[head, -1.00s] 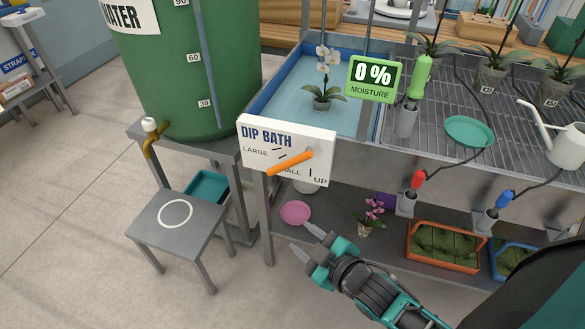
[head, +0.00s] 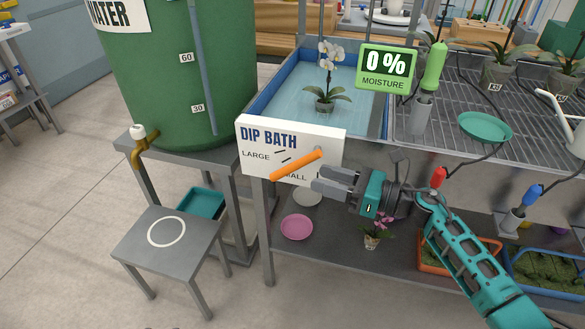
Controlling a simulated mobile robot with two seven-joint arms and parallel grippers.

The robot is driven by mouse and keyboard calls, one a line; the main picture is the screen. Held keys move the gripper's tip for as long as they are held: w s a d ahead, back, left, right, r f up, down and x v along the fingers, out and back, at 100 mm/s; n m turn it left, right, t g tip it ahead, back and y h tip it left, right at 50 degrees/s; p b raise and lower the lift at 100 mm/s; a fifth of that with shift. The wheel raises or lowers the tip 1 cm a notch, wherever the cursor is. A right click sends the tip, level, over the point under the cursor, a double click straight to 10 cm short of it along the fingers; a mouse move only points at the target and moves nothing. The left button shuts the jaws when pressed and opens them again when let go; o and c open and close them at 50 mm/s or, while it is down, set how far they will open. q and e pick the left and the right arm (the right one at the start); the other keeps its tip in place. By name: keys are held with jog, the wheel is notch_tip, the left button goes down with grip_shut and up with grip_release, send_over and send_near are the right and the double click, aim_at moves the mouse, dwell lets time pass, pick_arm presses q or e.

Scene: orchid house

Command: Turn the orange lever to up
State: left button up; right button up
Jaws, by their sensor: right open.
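The orange lever (head: 296,166) is on the front of the white DIP BATH panel (head: 262,141). It slants from its pivot at the upper right down to the lower left. My right gripper (head: 318,181) is open and empty. Its grey fingers point left, just below and right of the lever, in front of the panel's lower right part. I cannot tell whether a finger touches the lever. My left gripper is not in view.
The blue dip basin (head: 290,96) with a white orchid (head: 326,85) lies behind the panel. A green water tank (head: 190,70) stands at left, with a grey stool (head: 170,248) in front. A shelf below holds a pink saucer (head: 297,228). A moisture sign (head: 385,70) stands behind.

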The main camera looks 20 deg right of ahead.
aim_at(290, 169)
jog(key=x, duration=0.8)
jog(key=shift+w+a, duration=0.2)
jog(key=shift+a, duration=0.05)
grip_shut()
